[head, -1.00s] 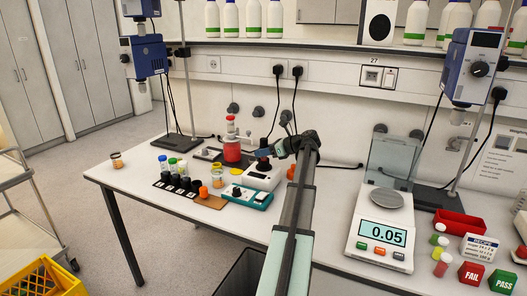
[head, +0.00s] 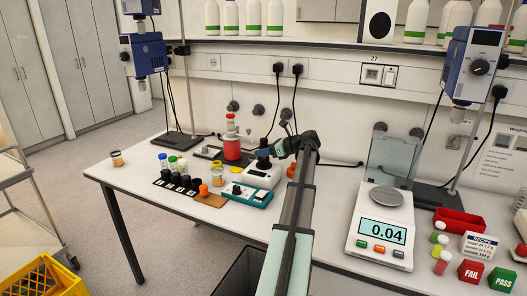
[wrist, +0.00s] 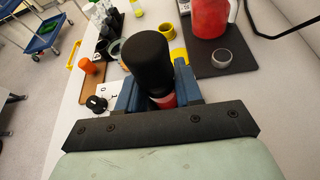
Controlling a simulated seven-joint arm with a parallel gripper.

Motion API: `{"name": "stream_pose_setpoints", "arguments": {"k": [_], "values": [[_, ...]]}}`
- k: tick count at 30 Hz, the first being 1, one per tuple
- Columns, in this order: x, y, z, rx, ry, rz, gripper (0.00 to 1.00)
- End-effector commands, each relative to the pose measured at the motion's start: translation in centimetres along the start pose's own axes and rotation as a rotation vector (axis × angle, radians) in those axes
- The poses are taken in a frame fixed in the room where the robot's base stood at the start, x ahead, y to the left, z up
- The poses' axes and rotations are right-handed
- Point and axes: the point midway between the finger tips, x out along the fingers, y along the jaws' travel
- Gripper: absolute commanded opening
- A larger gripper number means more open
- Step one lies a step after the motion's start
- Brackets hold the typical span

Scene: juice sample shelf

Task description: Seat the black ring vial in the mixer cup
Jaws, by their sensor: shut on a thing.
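The black ring vial (wrist: 146,58) is held in my gripper (wrist: 158,95), whose blue fingers are shut on it. In the wrist view its large black top stands above the fingers, with a strip of red below. In the head view its dark top (head: 263,152) shows at my gripper (head: 268,153), above the white mixer (head: 262,177). A dark round part, apparently the mixer cup (head: 263,164), lies directly beneath. The vial looks about upright. Fingers and vial hide the cup in the wrist view, so I cannot tell how deep the vial sits.
A teal device (head: 246,194) stands in front of the mixer. A red jug (head: 231,150) is behind it, and a rack (head: 165,184) of several vials and an orange vial (head: 203,190) are left. The scale (head: 380,228) reads 0.04. Bench between mixer and scale is fairly clear.

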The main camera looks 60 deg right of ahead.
Motion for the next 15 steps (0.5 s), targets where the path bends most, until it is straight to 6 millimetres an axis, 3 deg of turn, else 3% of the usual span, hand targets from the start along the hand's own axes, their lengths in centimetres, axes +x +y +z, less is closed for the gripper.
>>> {"name": "stream_pose_setpoints", "arguments": {"k": [15], "values": [[0.34,-0.04,-0.83,0.000,0.000,0.000,0.06]]}}
